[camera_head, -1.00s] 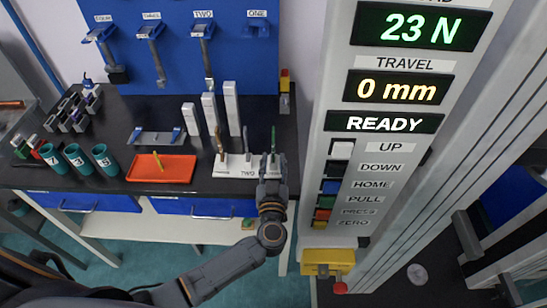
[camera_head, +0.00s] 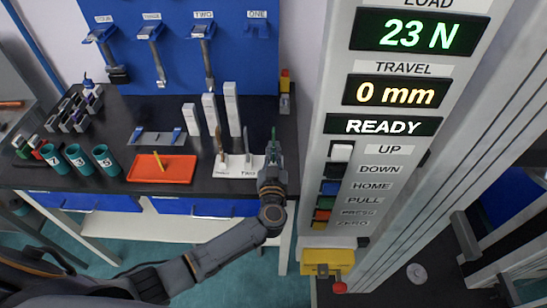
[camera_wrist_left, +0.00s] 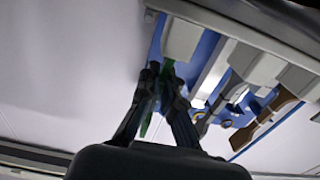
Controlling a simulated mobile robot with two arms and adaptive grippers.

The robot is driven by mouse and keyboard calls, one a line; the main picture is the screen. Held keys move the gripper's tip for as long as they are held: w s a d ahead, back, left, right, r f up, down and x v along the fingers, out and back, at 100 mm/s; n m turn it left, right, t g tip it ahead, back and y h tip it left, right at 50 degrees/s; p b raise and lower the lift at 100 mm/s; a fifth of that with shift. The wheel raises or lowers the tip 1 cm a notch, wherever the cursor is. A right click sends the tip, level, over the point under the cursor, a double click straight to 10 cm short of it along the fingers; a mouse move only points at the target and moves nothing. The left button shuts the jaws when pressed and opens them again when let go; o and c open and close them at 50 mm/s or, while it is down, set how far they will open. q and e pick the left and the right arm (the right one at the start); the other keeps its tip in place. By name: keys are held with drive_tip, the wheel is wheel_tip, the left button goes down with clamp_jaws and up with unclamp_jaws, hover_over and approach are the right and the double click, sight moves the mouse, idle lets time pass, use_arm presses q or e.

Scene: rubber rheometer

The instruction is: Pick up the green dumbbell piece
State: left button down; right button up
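The green dumbbell piece (camera_head: 274,133) stands upright at the right end of a white holder (camera_head: 235,170) on the dark bench. My left gripper (camera_head: 272,149) is at this piece, its fingers close together around it. In the left wrist view, the fingers (camera_wrist_left: 163,82) converge with the green piece (camera_wrist_left: 168,69) between them; part of it is hidden by the fingers. Whether its lower end still touches the holder is hidden. My right gripper is not in view.
A brown piece (camera_head: 219,140) and a grey piece (camera_head: 246,140) stand left of it. Upright white blocks (camera_head: 232,110) stand behind. An orange tray (camera_head: 162,169) and teal cups (camera_head: 77,159) are further left. The tester column (camera_head: 325,200) rises close on the right.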

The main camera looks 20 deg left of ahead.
use_arm(q)
drive_tip(key=shift+r, duration=0.1)
drive_tip(key=shift+r, duration=0.2)
drive_tip(key=r, duration=0.3)
drive_tip(key=shift+s+r+p, duration=0.15)
drive_tip(key=shift+s+p, duration=0.2)
drive_tip(key=shift+p, duration=0.05)
drive_tip(key=s+r+p, duration=0.1)
drive_tip(key=s+r, duration=0.8)
drive_tip(key=s, duration=0.4)
drive_tip(key=shift+s+d, duration=0.15)
